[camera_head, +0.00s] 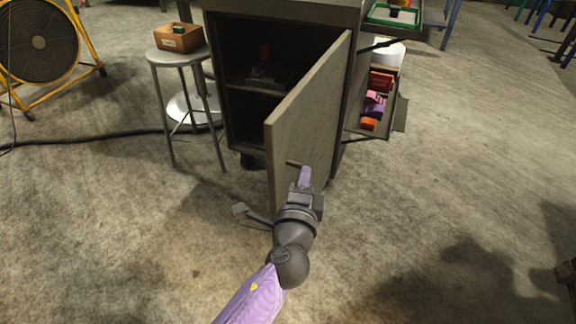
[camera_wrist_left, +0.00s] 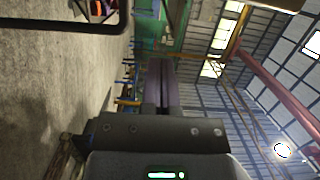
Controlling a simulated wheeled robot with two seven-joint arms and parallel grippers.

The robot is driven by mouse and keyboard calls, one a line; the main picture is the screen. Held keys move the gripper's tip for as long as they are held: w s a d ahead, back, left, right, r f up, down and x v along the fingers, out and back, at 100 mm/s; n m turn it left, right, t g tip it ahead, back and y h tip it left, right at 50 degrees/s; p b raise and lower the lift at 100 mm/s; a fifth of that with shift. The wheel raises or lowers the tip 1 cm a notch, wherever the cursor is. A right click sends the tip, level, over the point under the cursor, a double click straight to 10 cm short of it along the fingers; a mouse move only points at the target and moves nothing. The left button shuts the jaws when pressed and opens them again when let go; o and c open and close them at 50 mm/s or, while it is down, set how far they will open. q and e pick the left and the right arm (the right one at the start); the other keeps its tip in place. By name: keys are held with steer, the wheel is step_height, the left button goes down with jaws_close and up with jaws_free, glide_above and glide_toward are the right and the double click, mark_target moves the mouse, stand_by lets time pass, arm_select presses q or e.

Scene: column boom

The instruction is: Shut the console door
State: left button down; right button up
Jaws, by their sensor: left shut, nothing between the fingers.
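The grey console door (camera_head: 309,112) stands wide open, swung out toward me from the right side of the console (camera_head: 287,6). Its small handle (camera_head: 295,163) shows low on the door, on the face turned to the right. My left gripper (camera_head: 304,177) is shut and empty, with its purple fingertips close beside the handle; I cannot tell whether they touch the door. The shut fingers also show in the left wrist view (camera_wrist_left: 165,86). A dark rounded bar (camera_wrist_left: 122,12) crosses that view's upper left; I cannot tell what it belongs to. My right gripper is out of view.
A round stool (camera_head: 174,55) with a wooden box (camera_head: 180,38) stands left of the console. Open drawers with colored items (camera_head: 376,100) stick out on the right. A yellow-framed fan (camera_head: 40,40) stands far left. A black cable (camera_head: 85,138) lies on the floor.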

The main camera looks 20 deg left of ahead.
mark_target(286, 164)
arm_select(q)
steer(key=shift+w+a, duration=0.4)
steer(key=shift+a, duration=0.35)
steer(key=shift+w+a, duration=0.4)
steer(key=shift+a, duration=0.3)
steer(key=shift+w+a, duration=0.4)
steer(key=shift+a, duration=0.35)
steer(key=shift+a, duration=0.1)
